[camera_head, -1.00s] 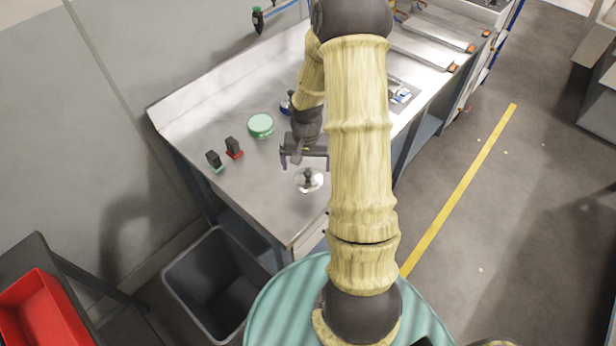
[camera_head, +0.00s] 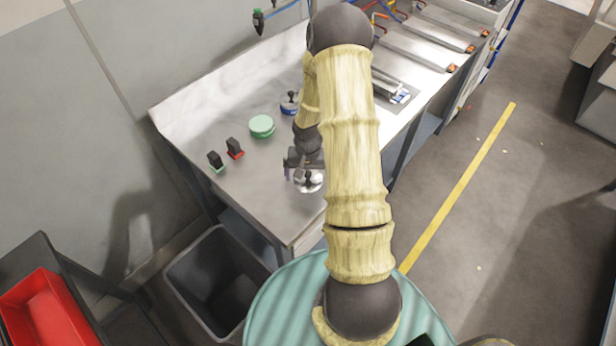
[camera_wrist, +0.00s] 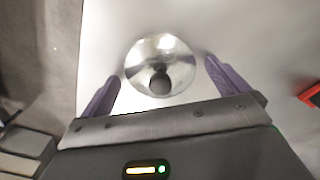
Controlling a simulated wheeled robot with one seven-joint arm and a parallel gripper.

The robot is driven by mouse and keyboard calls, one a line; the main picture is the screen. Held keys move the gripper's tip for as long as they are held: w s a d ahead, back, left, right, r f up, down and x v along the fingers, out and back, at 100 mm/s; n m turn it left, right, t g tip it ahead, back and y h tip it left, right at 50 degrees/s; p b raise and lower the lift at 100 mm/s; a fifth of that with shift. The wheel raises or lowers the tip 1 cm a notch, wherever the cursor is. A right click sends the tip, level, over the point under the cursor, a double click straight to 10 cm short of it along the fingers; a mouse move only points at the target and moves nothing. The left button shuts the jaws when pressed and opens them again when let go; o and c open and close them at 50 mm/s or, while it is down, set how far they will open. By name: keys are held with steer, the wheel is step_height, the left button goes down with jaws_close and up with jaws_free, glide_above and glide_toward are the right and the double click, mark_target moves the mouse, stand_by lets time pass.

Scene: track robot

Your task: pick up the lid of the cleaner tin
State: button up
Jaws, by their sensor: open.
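A round shiny metal lid with a dark knob lies on the metal bench near its front edge; the lid (camera_head: 310,184) is partly covered by my gripper in the head view. In the wrist view the lid (camera_wrist: 143,62) and its dark knob (camera_wrist: 159,82) show ahead of my gripper. My gripper (camera_wrist: 162,80) is open, with one purple finger on each side of the knob's line. The fingers look empty. I cannot tell the height of the fingertips above the bench. In the head view my gripper (camera_head: 304,172) is at the lid, its right finger hidden behind my arm.
A green round tin (camera_head: 262,126) and a blue tin with a dark knob (camera_head: 290,104) stand further back on the bench. Two dark-handled stamps, one green-based (camera_head: 216,162) and one red-based (camera_head: 235,149), stand to the left. A grey bin (camera_head: 218,280) is below the bench's front.

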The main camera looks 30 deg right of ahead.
mark_target(308, 174)
stand_by(0.5)
steer(key=c, duration=0.9)
step_height(308, 174, up, 10)
steer(key=shift+b, duration=0.8)
